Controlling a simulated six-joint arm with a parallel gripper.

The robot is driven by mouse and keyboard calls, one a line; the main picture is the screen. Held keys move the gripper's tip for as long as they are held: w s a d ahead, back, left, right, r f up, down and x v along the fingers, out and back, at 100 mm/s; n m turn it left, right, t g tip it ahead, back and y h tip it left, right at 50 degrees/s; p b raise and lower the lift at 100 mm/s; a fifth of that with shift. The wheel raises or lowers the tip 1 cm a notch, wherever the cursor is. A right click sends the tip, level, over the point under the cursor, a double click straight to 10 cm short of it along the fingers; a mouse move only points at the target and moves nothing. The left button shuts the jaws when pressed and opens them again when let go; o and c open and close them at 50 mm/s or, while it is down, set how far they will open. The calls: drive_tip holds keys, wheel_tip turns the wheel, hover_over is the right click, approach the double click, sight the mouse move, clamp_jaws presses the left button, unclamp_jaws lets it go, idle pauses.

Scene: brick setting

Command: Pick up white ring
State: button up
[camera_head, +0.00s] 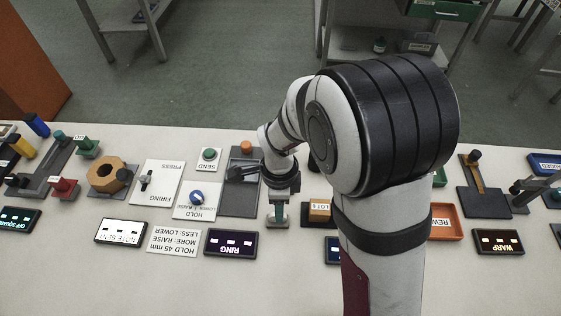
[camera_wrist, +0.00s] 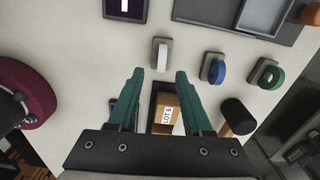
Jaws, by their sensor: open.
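The white ring (camera_wrist: 162,55) stands on a small grey base in the upper middle of the wrist view. It looks narrow and elongated there, seen nearly edge-on. My gripper (camera_wrist: 160,73) has two green fingers, spread wide apart with nothing between them. In the wrist view, the ring lies just beyond the fingertips, roughly centred on the gap. In the head view my gripper (camera_head: 279,197) points down over the table's middle, and its wrist and fingers hide much of what is behind.
A blue ring (camera_wrist: 218,71) and a green ring (camera_wrist: 265,77) stand on bases to the right. The LOT block (camera_wrist: 166,112) sits below the gap, between the fingers in the picture. The RING display (camera_head: 230,242) lies left of my gripper. Clear table (camera_head: 260,285) lies in front.

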wheel_tip(320, 180, down, 6)
drive_tip(key=shift+w+r, duration=0.1)
clamp_jaws()
